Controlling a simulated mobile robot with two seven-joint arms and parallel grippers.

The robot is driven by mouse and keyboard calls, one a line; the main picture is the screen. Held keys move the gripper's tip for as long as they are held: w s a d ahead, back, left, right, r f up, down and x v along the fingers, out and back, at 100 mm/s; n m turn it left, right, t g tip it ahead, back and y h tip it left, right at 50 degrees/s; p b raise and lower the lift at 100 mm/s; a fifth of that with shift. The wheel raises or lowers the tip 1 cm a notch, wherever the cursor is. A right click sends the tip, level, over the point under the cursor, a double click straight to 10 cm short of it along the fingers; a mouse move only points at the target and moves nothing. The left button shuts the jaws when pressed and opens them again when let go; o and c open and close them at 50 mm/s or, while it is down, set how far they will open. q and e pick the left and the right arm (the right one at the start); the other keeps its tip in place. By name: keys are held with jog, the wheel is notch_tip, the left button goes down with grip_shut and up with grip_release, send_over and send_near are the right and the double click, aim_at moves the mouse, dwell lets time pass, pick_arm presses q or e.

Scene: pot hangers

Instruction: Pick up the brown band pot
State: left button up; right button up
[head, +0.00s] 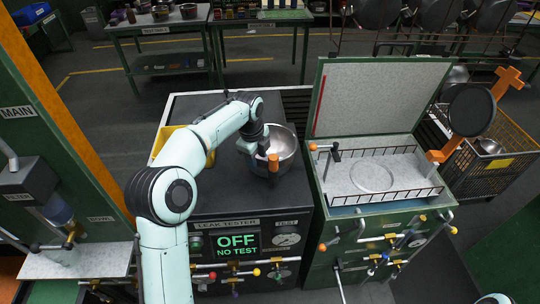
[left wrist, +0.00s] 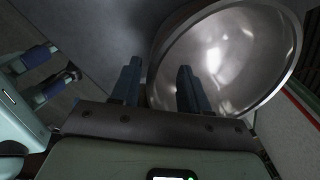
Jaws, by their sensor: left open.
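A silver round pot (head: 284,150) sits open side up on the dark top of the leak tester (head: 225,222). A brown-orange piece (head: 273,162) stands at its near side; I cannot tell whether it is the band. My left gripper (head: 262,142) is at the pot's left rim, partly hiding it. In the left wrist view the left gripper (left wrist: 159,85) is open, its two fingers apart. The pot (left wrist: 235,60) fills the upper right there, its rim edge showing between the fingers. Whether the fingers touch it I cannot tell. My right gripper is out of view.
A yellow bin (head: 163,140) stands behind my left arm. A green box with a raised lid (head: 370,95) and a wire-railed tray (head: 405,175) is to the right. A dark pan (head: 471,110) and a wire basket (head: 505,130) are farther right. Bare tester top lies left of the pot.

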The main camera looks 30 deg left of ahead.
aim_at(259, 175)
pick_arm(q)
notch_tip(259, 175, down, 4)
jog(key=shift+w+d+f, duration=0.1)
jog(key=shift+f, duration=0.15)
grip_shut()
jog(key=shift+r, duration=0.15)
dwell(1.2)
